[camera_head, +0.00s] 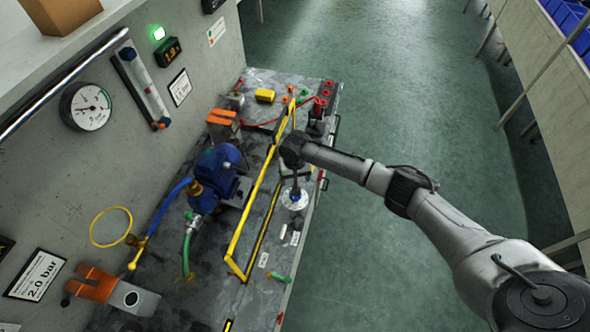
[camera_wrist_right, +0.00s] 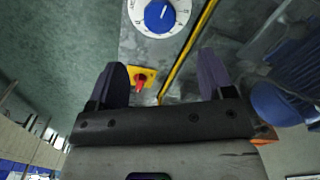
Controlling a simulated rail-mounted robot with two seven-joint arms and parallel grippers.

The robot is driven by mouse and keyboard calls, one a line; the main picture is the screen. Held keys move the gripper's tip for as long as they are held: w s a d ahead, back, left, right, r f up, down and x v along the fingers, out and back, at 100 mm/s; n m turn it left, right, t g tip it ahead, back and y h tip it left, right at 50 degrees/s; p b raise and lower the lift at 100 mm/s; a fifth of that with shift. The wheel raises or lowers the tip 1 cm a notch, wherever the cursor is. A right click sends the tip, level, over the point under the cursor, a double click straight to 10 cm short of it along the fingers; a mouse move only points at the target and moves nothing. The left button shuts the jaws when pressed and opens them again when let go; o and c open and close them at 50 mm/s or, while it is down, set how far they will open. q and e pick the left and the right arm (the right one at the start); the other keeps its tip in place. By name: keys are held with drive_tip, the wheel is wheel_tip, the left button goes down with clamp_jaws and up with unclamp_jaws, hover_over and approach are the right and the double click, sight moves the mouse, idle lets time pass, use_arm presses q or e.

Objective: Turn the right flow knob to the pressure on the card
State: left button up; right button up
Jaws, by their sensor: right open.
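A white round dial (camera_head: 294,198) lies on the bench top near its right edge. In the right wrist view a blue knob (camera_wrist_right: 159,16) sits on this kind of marked white dial at the top edge. My right gripper (camera_head: 291,172) is over the bench just behind the dial. In its wrist view the right gripper (camera_wrist_right: 162,62) has its fingers spread and empty, apart from the knob. The card (camera_head: 37,275) on the wall reads 2.0 bar. A round gauge (camera_head: 87,107) hangs on the wall; its exact reading is too small. My left gripper is not visible.
A yellow rail (camera_head: 258,205) runs beside the dial. A blue pump (camera_head: 217,175) stands left of it. A red switch on a yellow plate (camera_wrist_right: 148,74) shows between the fingers. Red and black posts (camera_head: 319,107) stand at the far end. Green floor is free at right.

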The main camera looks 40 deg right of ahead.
wheel_tip(320, 180, up, 4)
drive_tip(key=shift+f, duration=0.2)
idle(0.3)
drive_tip(key=shift+f, duration=0.1)
